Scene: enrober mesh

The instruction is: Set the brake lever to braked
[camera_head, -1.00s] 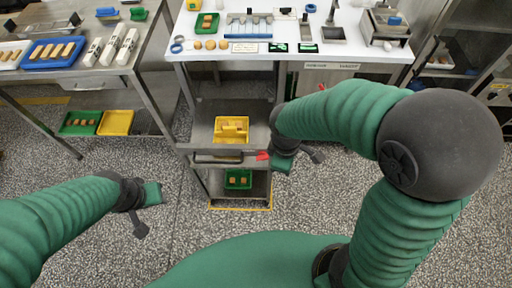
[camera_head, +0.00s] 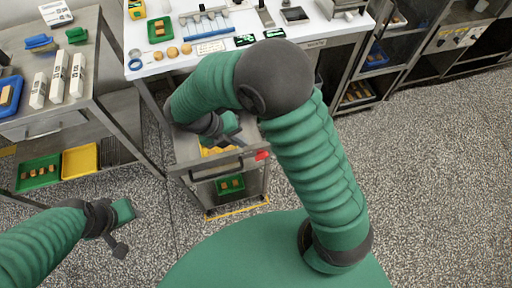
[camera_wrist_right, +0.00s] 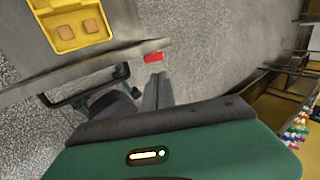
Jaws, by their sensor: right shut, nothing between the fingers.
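The red brake lever (camera_head: 262,155) sticks out at the front right corner of the steel cart (camera_head: 190,153). In the right wrist view the red lever (camera_wrist_right: 154,57) lies just beyond my fingertips, at the cart edge, with a gap visible. My right gripper (camera_head: 236,134) is over the front of the cart, left of and above the lever in the head view. Its fingers (camera_wrist_right: 158,92) are shut and empty. My left gripper (camera_head: 125,211) hangs over the floor at the left, away from the cart; its jaw opening is too small to judge.
A yellow tray (camera_wrist_right: 82,41) with brown pieces sits on the cart top. The cart's black handle (camera_wrist_right: 75,98) runs along the front edge, close to my right gripper. A green tray (camera_head: 230,185) stands on the lower shelf. The floor right of the cart is clear.

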